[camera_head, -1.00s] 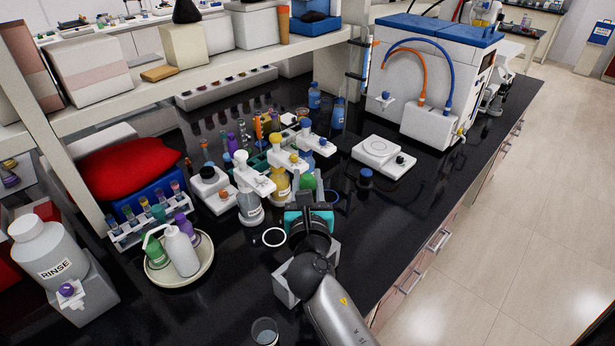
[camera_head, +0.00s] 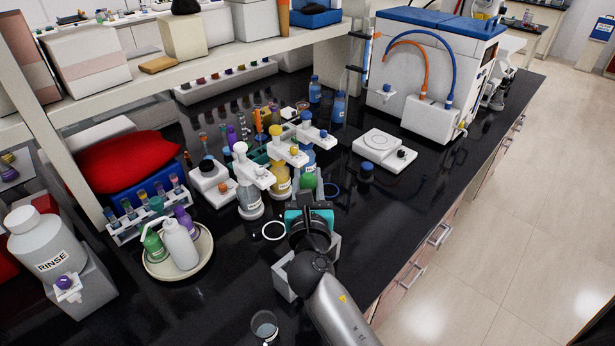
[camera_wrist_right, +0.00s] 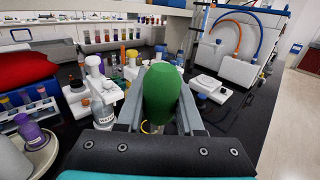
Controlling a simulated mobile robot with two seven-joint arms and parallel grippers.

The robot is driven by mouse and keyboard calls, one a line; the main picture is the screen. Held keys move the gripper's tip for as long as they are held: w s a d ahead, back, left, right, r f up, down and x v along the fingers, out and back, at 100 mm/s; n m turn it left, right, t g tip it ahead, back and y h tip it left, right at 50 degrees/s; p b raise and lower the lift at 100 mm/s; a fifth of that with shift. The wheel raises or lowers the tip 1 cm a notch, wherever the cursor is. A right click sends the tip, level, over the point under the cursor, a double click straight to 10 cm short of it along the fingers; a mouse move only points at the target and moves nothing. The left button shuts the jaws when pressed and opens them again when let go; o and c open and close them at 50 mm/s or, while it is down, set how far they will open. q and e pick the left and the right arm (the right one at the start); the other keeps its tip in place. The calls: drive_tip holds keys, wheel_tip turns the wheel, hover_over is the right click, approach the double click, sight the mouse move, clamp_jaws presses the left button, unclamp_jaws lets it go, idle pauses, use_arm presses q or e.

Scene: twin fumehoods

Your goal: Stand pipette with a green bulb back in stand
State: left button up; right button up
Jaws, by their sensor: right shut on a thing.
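The green bulb (camera_wrist_right: 161,93) of the pipette fills the middle of the right wrist view, between the two fingers of my right gripper (camera_wrist_right: 160,100). The gripper is shut on it. The pipette's tube below the bulb is mostly hidden. In the head view the green bulb (camera_head: 309,181) shows just beyond my right gripper (camera_head: 309,196), above the bench and beside the bottle dispensers. A green rack (camera_head: 258,156) with slim upright items stands behind the dispensers, partly hidden; I cannot tell whether it is the pipette's stand. My left gripper is not in view.
Dispenser bottles with white heads (camera_head: 250,204) stand close left of the gripper. A white balance-like device (camera_head: 384,150) and a dark blue-capped jar (camera_head: 366,172) are to the right. A glass beaker (camera_head: 265,325) stands near the front. The bench's right side is mostly clear.

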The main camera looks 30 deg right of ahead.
idle(0.3)
drive_tip(key=shift+f+b, duration=2.3)
drive_tip(key=shift+f, duration=0.55)
drive_tip(key=shift+f+b, duration=1.85)
drive_tip(key=shift+f, duration=0.35)
drive_tip(key=o, duration=1)
drive_tip(key=b+v, duration=0.2)
drive_tip(key=v, duration=1.3)
